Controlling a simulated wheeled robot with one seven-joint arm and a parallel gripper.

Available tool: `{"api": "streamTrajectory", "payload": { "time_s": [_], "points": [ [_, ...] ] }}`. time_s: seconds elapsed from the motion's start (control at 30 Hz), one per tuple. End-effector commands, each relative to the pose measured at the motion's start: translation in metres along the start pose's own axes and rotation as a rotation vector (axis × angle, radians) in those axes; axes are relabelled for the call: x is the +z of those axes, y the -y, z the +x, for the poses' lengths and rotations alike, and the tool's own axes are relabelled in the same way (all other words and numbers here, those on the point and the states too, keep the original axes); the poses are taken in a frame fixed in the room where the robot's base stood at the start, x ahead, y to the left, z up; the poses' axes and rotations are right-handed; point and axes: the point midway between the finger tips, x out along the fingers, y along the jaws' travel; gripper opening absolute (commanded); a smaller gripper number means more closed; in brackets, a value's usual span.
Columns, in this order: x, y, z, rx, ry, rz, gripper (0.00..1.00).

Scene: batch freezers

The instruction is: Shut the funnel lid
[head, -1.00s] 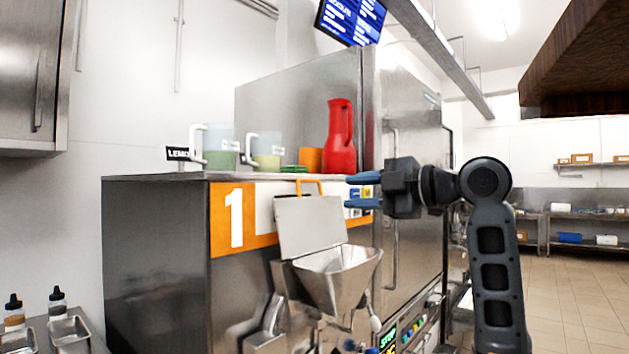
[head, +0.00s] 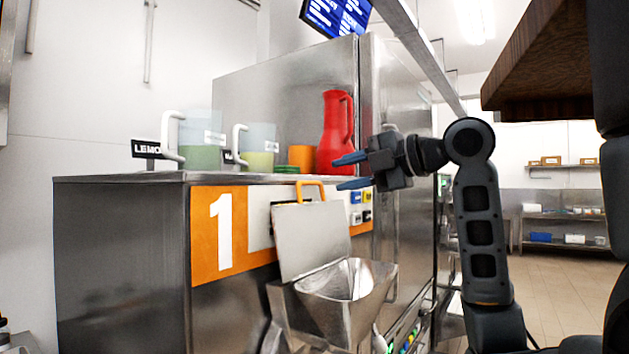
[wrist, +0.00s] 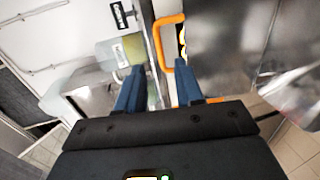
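The funnel lid (head: 311,238) is a flat grey metal plate with an orange handle (head: 312,186) on its top edge. It stands raised, tilted back behind the metal funnel (head: 347,286), whose mouth is open. My gripper (head: 349,172) is open and empty, to the right of the lid handle and a little above it in the head view. Its blue fingers point left. In the wrist view, the orange handle (wrist: 168,44) shows beyond the fingertips of my gripper (wrist: 159,75), nearer the right finger. The handle is apart from both fingers.
The machine marked 1 (head: 120,250) carries a red jug (head: 335,135), an orange cup (head: 302,157) and two clear pitchers on its top. A tall steel cabinet (head: 398,90) stands behind my gripper. Open floor (head: 565,290) lies to the right.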

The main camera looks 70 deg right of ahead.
Motion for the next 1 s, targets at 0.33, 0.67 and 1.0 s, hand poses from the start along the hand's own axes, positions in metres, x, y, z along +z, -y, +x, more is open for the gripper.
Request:
{"api": "streamTrajectory", "payload": {
  "time_s": [0.33, 0.67, 1.0],
  "points": [
    [-0.001, -0.001, 0.052, -0.002, -0.003, 0.004, 0.36],
    [0.0, 0.0, 0.066, 0.0, 0.0, 0.001, 0.36],
    [0.0, 0.0, 0.066, 0.0, -0.001, 0.001, 0.16]
  ]
}}
